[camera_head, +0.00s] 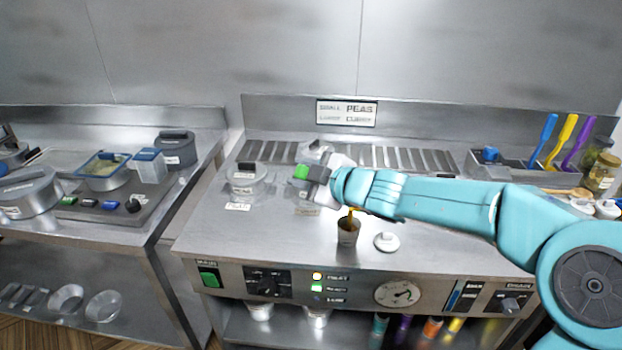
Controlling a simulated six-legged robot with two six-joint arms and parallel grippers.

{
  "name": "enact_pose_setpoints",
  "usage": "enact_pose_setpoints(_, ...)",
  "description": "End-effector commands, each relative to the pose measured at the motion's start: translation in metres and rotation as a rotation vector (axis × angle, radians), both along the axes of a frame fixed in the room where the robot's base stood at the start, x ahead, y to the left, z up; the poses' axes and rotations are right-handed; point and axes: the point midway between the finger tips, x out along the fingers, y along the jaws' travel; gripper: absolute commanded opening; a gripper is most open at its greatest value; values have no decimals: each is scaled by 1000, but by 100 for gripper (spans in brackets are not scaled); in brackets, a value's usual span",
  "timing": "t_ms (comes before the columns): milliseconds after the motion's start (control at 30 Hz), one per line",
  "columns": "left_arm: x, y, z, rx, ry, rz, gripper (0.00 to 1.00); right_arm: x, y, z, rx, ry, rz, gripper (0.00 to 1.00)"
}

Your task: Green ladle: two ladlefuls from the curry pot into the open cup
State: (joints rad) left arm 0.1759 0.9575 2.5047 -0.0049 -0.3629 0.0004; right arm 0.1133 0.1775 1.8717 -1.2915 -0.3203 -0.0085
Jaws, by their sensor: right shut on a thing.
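My right gripper (322,182) is over the middle of the counter, shut on the green ladle (302,172). Only the green end of its handle shows clearly; its bowl is hidden behind my gripper and arm. The open cup (347,236) is dark and stands upright on the counter, below my right wrist. A yellow-brown streak shows just above its rim; I cannot tell whether it is falling curry or something else. A pot (316,147) behind my gripper is mostly hidden, probably the curry pot; its label is partly covered. My left gripper is not in view.
A white lid (386,242) lies right of the cup. A rack with blue, yellow and purple utensils (553,148) is at the back right. The front left counter is clear. A sign (346,113) hangs behind.

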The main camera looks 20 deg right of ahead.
Motion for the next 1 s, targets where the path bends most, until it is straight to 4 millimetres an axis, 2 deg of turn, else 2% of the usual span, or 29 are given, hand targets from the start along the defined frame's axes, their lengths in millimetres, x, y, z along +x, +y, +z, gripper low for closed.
enact_pose_setpoints(33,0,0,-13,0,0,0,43,0,4,-9,-23,-5,2,4)
enact_pose_setpoints(667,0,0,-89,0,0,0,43,-3,37,-53,-315,-31,2,4)
enact_pose_setpoints(1000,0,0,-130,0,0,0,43,-4,46,-82,-472,-43,2,4)
